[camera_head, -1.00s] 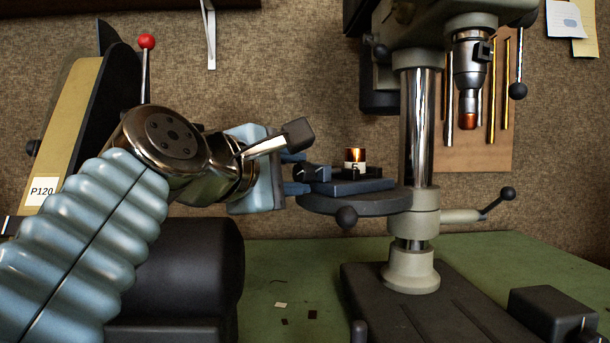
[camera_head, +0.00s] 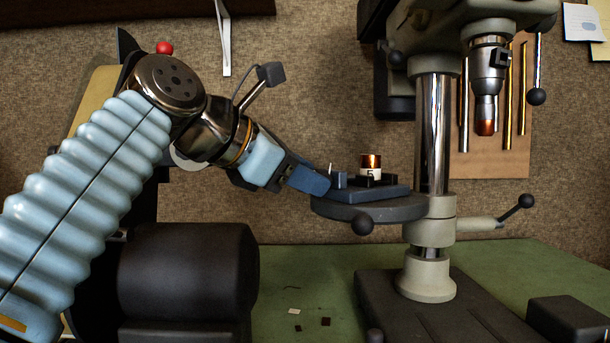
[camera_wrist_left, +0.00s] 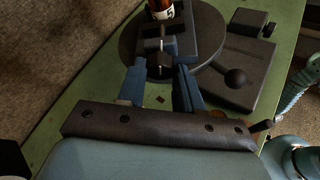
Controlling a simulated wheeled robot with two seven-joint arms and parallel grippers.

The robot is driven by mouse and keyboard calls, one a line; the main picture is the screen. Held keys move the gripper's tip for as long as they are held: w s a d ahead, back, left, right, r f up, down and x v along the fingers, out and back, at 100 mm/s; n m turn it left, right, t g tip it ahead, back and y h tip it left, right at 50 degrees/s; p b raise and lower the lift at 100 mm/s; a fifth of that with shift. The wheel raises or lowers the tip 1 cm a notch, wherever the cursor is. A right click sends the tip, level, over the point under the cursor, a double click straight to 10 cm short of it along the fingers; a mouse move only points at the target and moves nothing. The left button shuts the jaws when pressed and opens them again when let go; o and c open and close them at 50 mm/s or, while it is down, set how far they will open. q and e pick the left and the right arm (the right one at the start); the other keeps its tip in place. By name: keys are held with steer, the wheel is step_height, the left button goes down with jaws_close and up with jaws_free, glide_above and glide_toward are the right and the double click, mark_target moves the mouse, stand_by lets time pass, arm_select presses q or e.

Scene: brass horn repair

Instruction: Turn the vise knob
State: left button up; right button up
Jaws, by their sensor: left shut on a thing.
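The small vise (camera_head: 375,193) sits on the round drill press table and holds a copper-coloured piece (camera_head: 371,162) with a white label marked 5. The vise and the piece also show at the top of the left wrist view (camera_wrist_left: 204,32). My left gripper (camera_head: 326,182) reaches the vise's left end, pointing down to the right. In the left wrist view its two blue fingers (camera_wrist_left: 160,78) stand on either side of the dark vise knob (camera_wrist_left: 158,66), shut on it. In the head view the fingers mostly hide the knob. My right gripper is not in view.
The round drill press table (camera_head: 385,212) has a ball-ended handle at its front. The chrome column (camera_head: 432,130) and drill chuck (camera_head: 487,85) stand to the right and above. A black cylindrical machine body (camera_head: 185,280) is below my arm. The green bench (camera_head: 300,270) has small scraps.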

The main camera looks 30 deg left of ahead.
arm_select(q)
steer(key=shift+n+h, duration=0.3)
steer(key=shift+n, duration=0.2)
stand_by(0.3)
steer(key=o, duration=1)
steer(key=shift+o, duration=0.2)
steer(key=shift+a, duration=0.1)
steer(key=v, duration=1.3)
steer(key=shift+s+a+r, duration=0.2)
steer(key=shift+a+r, duration=0.05)
steer(key=shift+r, duration=0.05)
